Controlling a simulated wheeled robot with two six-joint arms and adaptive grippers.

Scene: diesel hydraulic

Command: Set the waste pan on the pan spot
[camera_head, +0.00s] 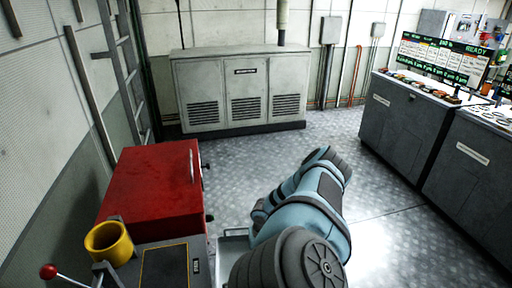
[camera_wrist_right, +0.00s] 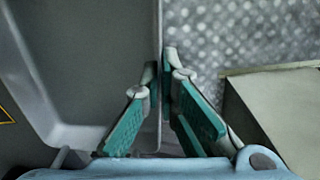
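The waste pan (camera_head: 234,240) is a light grey tray, mostly hidden behind my right arm in the head view, just right of the dark bench top. In the right wrist view its inside (camera_wrist_right: 95,60) fills the left, with a thin upright wall. My right gripper (camera_wrist_right: 160,75) has one finger on each side of this wall, its fingertips close against it; it appears shut on the wall. In the head view this gripper is hidden by my arm. A dark rectangle with a yellow outline (camera_head: 165,267), which looks like the pan spot, lies on the bench left of the pan. My left gripper is not in view.
A red cabinet (camera_head: 152,187) stands behind the bench. A yellow cup-like ring (camera_head: 108,243) and a red-knobbed lever (camera_head: 48,271) are at the left. Grey consoles (camera_head: 405,125) stand at the right. Open metal floor (camera_head: 260,150) lies between. A beige box-like edge (camera_wrist_right: 275,105) is right of the gripper.

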